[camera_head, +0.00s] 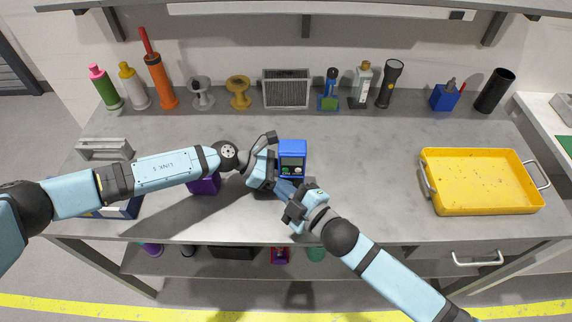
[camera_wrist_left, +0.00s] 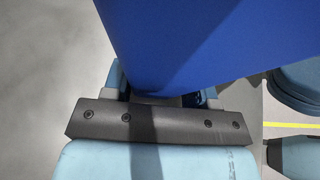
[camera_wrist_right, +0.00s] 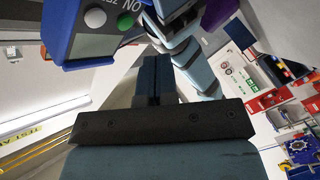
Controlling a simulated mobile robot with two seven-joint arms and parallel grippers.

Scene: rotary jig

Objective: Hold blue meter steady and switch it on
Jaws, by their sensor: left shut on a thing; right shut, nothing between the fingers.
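The blue meter (camera_head: 292,147) stands upright on the grey workbench, its grey face towards me. My left gripper (camera_head: 274,158) is shut on it from the left; in the left wrist view the meter's blue side (camera_wrist_left: 200,40) fills the space between the fingers. My right gripper (camera_head: 284,188) is shut and empty, just in front of the meter's lower face. In the right wrist view its closed fingers (camera_wrist_right: 154,78) are below and right of the meter (camera_wrist_right: 75,50), apart from it in the picture. A green button (camera_wrist_right: 125,20) beside an ON label and a pale button (camera_wrist_right: 95,18) show there.
A yellow tray (camera_head: 480,182) lies at the right of the bench (camera_head: 370,175). A purple object (camera_head: 204,186) sits under my left arm. The bench between meter and tray is clear.

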